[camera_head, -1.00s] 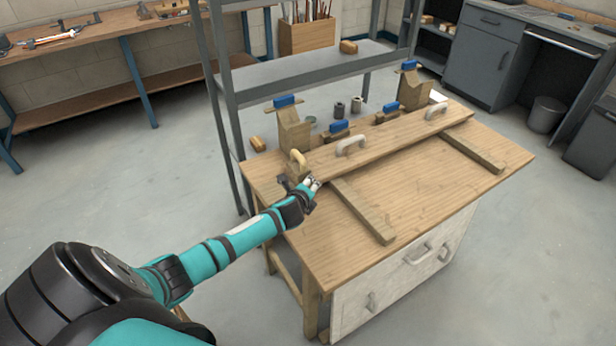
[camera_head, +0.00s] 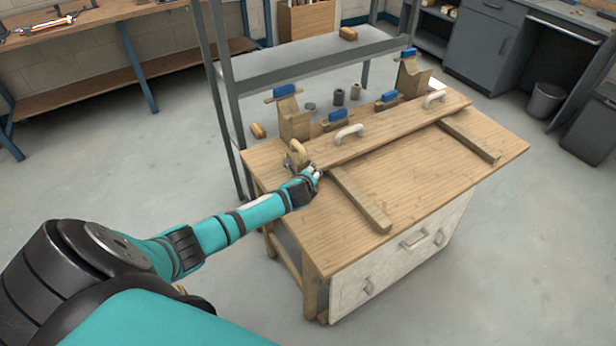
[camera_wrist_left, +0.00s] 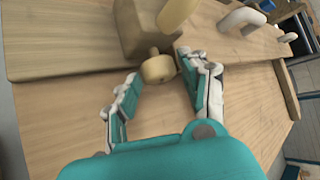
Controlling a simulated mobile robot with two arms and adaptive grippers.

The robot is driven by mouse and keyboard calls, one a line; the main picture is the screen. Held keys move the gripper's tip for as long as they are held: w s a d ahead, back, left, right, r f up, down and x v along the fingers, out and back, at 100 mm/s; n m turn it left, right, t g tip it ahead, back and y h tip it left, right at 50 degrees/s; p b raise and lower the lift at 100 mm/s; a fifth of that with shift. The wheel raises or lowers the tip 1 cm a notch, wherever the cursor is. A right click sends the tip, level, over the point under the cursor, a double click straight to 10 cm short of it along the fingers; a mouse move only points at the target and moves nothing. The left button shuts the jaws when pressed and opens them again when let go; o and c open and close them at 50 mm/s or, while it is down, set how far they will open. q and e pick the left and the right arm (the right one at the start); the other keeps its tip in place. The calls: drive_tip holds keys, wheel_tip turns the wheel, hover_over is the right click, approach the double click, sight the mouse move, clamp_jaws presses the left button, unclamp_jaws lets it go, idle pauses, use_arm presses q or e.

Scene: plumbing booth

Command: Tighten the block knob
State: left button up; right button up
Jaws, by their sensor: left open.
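The block knob (camera_wrist_left: 157,69) is a short, round, pale wooden knob on the side of a brown block (camera_wrist_left: 143,30) in the left wrist view. In the head view the block (camera_head: 297,160) sits at the near left end of the long plank, with a curved tan handle (camera_head: 298,147) on top. My left gripper (camera_head: 315,173) is beside the block, low over the bench. In the left wrist view its open fingers (camera_wrist_left: 158,66) stand one on each side of the knob. I cannot tell whether either finger touches it. In the head view the knob cannot be made out.
The plank (camera_head: 385,137) carries white handles (camera_head: 349,133) and lies across wooden rails (camera_head: 360,198) on the bench (camera_head: 430,185). Wooden supports with blue-topped clamps (camera_head: 284,91) stand behind it. The bench's front right is clear. A grey shelf frame (camera_head: 226,90) stands behind at left.

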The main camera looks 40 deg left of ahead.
use_arm(q)
drive_tip(key=v, duration=1.2)
drive_tip(key=shift+d, duration=0.15)
